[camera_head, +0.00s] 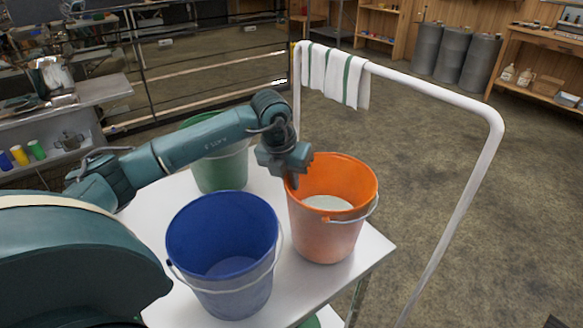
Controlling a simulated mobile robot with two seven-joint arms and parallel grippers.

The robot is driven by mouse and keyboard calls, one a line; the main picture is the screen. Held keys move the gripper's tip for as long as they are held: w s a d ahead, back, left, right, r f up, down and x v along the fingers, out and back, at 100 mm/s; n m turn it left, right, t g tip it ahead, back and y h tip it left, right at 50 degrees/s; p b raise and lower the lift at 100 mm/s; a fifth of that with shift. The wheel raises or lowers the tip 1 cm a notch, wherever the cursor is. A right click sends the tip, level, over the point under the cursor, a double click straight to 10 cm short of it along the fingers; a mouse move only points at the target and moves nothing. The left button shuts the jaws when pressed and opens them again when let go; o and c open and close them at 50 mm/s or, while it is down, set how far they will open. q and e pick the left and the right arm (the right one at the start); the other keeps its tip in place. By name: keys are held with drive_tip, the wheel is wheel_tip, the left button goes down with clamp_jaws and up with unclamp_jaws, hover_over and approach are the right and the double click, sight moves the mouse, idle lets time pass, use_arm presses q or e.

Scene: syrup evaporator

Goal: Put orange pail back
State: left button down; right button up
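The orange pail (330,222) stands upright on the right part of a white cart top (378,250). Its inside shows a pale bottom, and its wire handle hangs down on the right side. My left gripper (293,184) reaches from the left and points down at the pail's left rim. The fingers overlap that rim, and I cannot tell whether they are shut on it. My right gripper is not in view.
A blue pail (222,245) stands front left on the cart, and a green pail (222,172) stands behind my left arm. A white tube handle (440,88) with a striped towel (335,75) rises at the right. Open floor lies beyond.

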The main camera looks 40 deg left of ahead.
use_arm(q)
drive_tip(key=shift+w+r, duration=0.15)
drive_tip(key=shift+r, duration=0.05)
drive_tip(key=c, duration=2.1)
unclamp_jaws()
drive_tip(key=shift+f, duration=0.25)
drive_tip(key=o, duration=0.5)
drive_tip(key=shift+c, duration=0.2)
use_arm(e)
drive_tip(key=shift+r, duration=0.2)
use_arm(q)
drive_tip(key=shift+r, duration=0.15)
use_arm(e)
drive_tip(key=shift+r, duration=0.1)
use_arm(q)
drive_tip(key=v, duration=1.2)
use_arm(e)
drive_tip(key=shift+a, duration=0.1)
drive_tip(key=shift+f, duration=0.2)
